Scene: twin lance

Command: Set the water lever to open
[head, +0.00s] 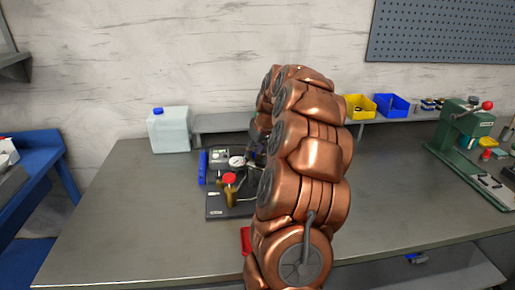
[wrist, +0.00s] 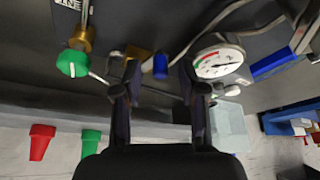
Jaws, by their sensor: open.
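My gripper (wrist: 158,88) is open in the wrist view, its two dark fingers apart. A blue cylindrical handle or cap (wrist: 160,67) shows in the gap just beyond the fingertips; I cannot tell whether it is the water lever or how it is set. A green knob with a white mark (wrist: 72,63) sits on a brass fitting left of the fingers. A white-faced gauge (wrist: 217,65) is at the right finger. In the head view the rig's dark base (head: 228,211) carries a gauge (head: 237,162) and a red knob (head: 229,178). My copper arm hides the rig's right side.
The grey bench (head: 120,215) is clear left of the rig. A pale jug with a blue cap (head: 169,130) stands behind. Yellow (head: 360,107) and blue (head: 391,106) bins sit on the rear shelf; a green press (head: 461,135) stands at right. A red object (head: 246,240) lies near my arm.

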